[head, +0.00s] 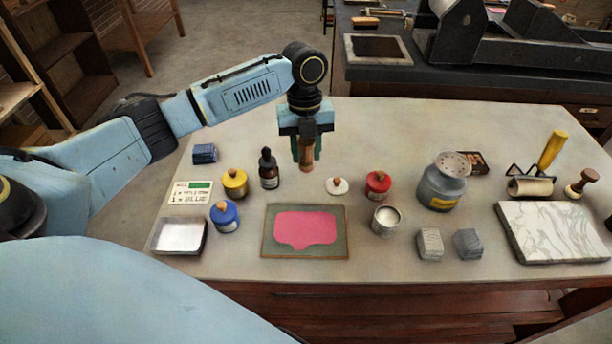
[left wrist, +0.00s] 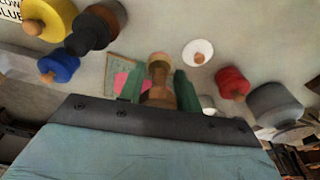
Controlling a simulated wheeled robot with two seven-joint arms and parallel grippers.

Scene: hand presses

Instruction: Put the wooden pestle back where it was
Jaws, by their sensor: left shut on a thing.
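The wooden pestle (head: 306,154) hangs upright from my left gripper (head: 306,138), above the back middle of the table. My left gripper is shut on the pestle; in the left wrist view the pestle (left wrist: 159,80) shows between the two green fingers. In the head view it is right of the dark dropper bottle (head: 269,171) and left of a white round lid with a wooden knob (head: 337,186). I cannot tell how far its lower end is above the table. My right gripper is not in view.
A pink-inked slab (head: 305,231) lies in front. Yellow (head: 234,183), blue (head: 225,217) and red (head: 378,184) jars, a white-filled tin (head: 385,220) and a grey canister (head: 442,182) stand around. A brayer (head: 531,186) and marbled block (head: 556,232) lie right.

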